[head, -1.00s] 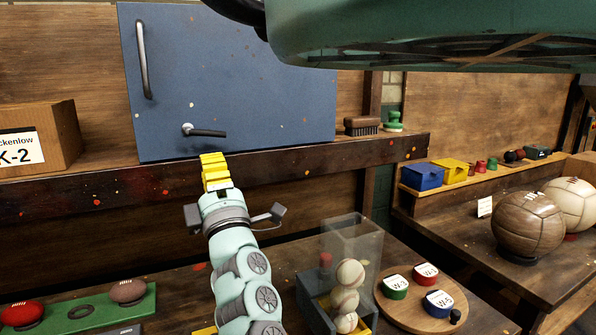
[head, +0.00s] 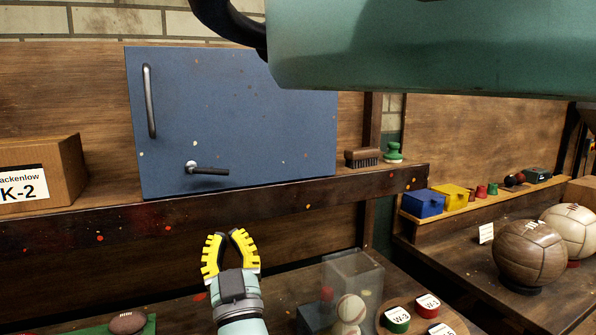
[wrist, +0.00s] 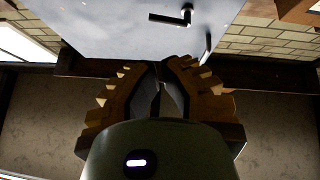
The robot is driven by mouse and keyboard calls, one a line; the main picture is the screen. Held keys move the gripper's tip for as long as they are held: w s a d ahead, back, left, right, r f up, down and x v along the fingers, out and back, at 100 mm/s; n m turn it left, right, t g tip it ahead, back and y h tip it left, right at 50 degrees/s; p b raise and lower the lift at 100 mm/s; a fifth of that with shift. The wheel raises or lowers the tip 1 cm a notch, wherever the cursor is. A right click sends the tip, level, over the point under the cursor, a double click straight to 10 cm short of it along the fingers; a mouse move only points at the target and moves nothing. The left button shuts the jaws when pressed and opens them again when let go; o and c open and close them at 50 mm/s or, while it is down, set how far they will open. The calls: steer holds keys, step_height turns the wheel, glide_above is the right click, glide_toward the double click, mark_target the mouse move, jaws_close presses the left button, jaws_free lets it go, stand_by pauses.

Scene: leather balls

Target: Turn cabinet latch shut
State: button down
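The blue cabinet (head: 240,120) stands on the shelf, its door closed against the frame as far as I can see. Its latch (head: 207,170) is a dark lever on a silver pivot, low on the door, pointing right and nearly level. The latch also shows in the wrist view (wrist: 171,18), near the top. A vertical bar handle (head: 149,101) is at the door's left edge. The fingers also show in the wrist view (wrist: 160,70).
A cardboard box (head: 42,173) sits left of the cabinet on the shelf. A brush (head: 362,157) and a green knobbed object (head: 393,153) stand to its right. The shelf's front edge (head: 90,228) lies between my gripper and the latch. A clear bin (head: 352,283) with balls is lower right.

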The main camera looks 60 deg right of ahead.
mark_target(221, 170)
steer(key=shift+w+d+r+m+p, duration=0.7)
steer(key=shift+w+d+r+p, duration=0.5)
steer(key=shift+w, duration=0.35)
steer(key=shift+w+d+r+m+p, duration=0.7)
steer(key=shift+w+d+r+p, duration=0.45)
steer(key=shift+w, duration=0.4)
steer(key=shift+w+d+r+m+p, duration=0.7)
steer(key=shift+w+d+r+p, duration=0.35)
steer(key=shift+w+d+r, duration=0.4)
steer(key=shift+a+f, duration=0.15)
steer(key=shift+w, duration=0.1)
steer(key=n, duration=0.1)
steer(key=n+t+y+b, duration=0.1)
steer(key=shift+w+d+r+n, duration=0.15)
steer(key=shift+d+r+n, duration=0.05)
steer(key=shift+r+n, duration=0.2)
steer(key=shift+r+n+t+y+b, duration=0.3)
steer(key=shift+n+y+b, duration=0.1)
steer(key=shift+n+y, duration=0.4)
steer(key=shift+r, duration=0.1)
